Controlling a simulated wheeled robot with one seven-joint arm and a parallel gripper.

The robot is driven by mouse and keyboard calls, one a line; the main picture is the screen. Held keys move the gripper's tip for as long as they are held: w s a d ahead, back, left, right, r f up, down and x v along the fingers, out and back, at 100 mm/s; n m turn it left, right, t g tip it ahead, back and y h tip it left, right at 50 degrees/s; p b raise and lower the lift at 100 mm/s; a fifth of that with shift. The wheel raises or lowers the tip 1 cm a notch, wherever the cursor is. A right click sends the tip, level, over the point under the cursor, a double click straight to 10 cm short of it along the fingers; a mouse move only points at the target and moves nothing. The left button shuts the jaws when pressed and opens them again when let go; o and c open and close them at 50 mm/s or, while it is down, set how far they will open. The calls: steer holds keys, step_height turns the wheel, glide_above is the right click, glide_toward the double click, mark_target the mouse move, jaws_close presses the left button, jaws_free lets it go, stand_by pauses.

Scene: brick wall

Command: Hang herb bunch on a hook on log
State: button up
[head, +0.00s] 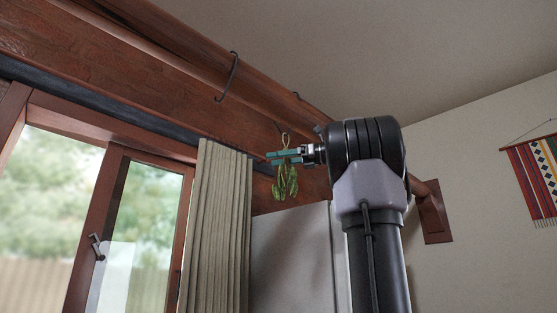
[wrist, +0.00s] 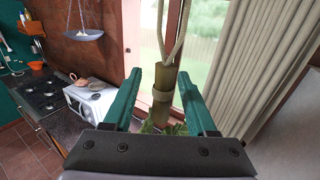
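The herb bunch (head: 286,183) hangs upright, green leaves down, with a pale cord loop (head: 285,139) above. In the wrist view, its banded stem (wrist: 163,88) stands between my teal fingers, with the cord rising out of the frame. My gripper (head: 284,157) is around the stem; the fingers look parted, with a visible gap at least on the left. The log (head: 195,45) runs along the upper wall. A dark thin hook (head: 278,127) shows just above the loop; the loop's top appears to meet it, but I cannot tell for certain that it is hooked.
Other black hooks hang on the log: one nearer (head: 232,76), one farther (head: 297,96). A pleated curtain (head: 217,215) and window are left of the bunch. A woven hanging (head: 537,175) is at right. A hanging scale pan (wrist: 83,36) and stove (wrist: 45,92) lie left in the wrist view.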

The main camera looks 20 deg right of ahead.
steer(key=shift+d, duration=0.1)
steer(key=v, duration=1)
steer(key=shift+s+d, duration=0.2)
steer(key=shift+s, duration=0.1)
